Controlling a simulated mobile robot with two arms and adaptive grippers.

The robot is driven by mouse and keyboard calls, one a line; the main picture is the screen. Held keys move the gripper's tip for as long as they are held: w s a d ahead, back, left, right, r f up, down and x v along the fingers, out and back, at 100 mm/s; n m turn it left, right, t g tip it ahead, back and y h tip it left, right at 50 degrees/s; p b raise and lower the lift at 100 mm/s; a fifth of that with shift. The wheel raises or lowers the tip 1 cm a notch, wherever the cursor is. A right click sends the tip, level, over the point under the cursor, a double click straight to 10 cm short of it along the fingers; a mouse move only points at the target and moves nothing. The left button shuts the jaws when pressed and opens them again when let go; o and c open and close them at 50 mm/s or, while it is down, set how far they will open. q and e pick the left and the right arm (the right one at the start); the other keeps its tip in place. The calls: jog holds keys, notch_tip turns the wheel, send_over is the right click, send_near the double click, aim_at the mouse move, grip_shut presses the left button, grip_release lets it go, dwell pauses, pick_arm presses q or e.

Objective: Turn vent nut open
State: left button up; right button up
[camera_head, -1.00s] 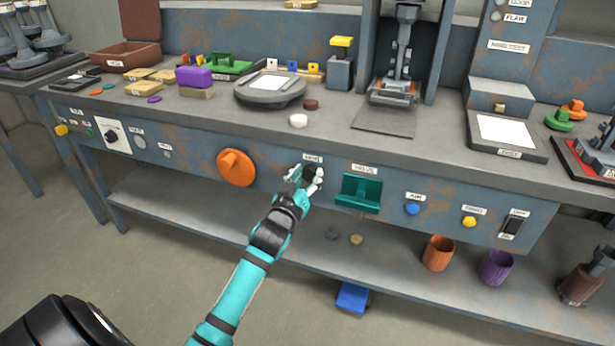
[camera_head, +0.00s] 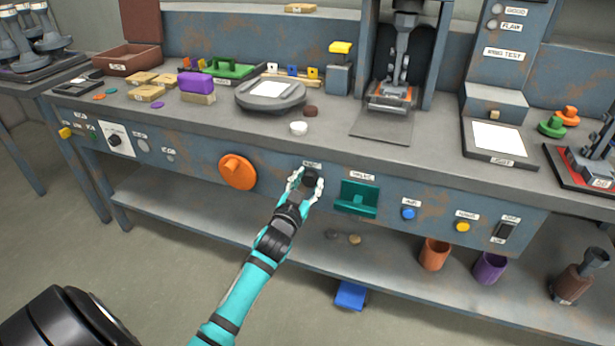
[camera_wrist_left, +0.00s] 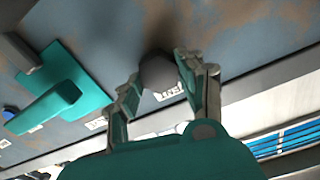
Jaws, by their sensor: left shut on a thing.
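The vent nut is a dark round knob (camera_head: 310,179) on the front panel of the bench, under a small white label. My left gripper (camera_head: 305,184) reaches it from below, with its fingers at the nut's two sides. In the left wrist view the dark nut (camera_wrist_left: 158,72) sits between the fingertips of my left gripper (camera_wrist_left: 157,85), which is shut on it. The nut's far side and its turn angle are hard to tell. My right gripper is not in view.
An orange round knob (camera_head: 237,172) is left of the nut and a teal bracket (camera_head: 357,199) close on its right. Blue (camera_head: 408,214) and yellow (camera_head: 462,227) buttons are further right. A lower shelf (camera_head: 200,215) runs beneath the panel.

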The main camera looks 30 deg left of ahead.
pick_arm(q)
jog(key=m+p, duration=0.2)
jog(key=m, duration=0.4)
jog(key=shift+d+m, duration=0.15)
jog(key=shift+m, duration=0.15)
jog(key=shift+m+p, duration=0.35)
jog(key=shift+m, duration=1.25)
jog(key=shift+f+m, duration=0.15)
jog(key=shift+m, duration=1.25)
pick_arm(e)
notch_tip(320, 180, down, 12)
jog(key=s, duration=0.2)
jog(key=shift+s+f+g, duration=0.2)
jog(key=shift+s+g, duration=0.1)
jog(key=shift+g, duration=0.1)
pick_arm(q)
jog(key=o, duration=1.1)
jog(key=shift+o, duration=0.2)
jog(key=v, duration=1.2)
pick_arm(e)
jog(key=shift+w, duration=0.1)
